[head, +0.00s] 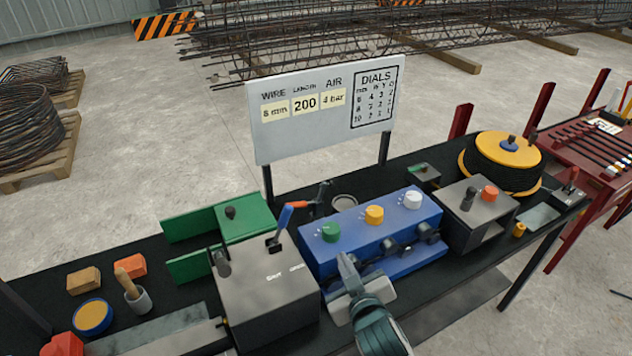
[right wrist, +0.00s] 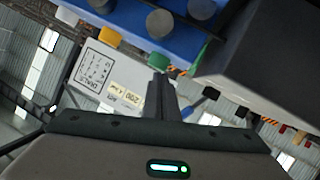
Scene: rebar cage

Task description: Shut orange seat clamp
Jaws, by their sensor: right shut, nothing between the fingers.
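A small dark lever fitting (head: 322,192) with an orange part (head: 299,205) at its left stands behind the left end of the blue dial unit (head: 362,228). I cannot tell for sure whether it is the orange seat clamp, or how far it is open. My right gripper (head: 346,262) is shut and empty, in front of the blue unit's lower left part. In the right wrist view its closed fingers (right wrist: 161,98) show against the white sign and the dark box. My left gripper is not in view.
A grey box (head: 268,300) with a blue-handled lever (head: 283,222) stands left of the gripper. Green, yellow and white knobs top the blue unit. A grey box (head: 478,215) with an orange button (head: 490,193) is at right. The white sign (head: 280,140) stands behind.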

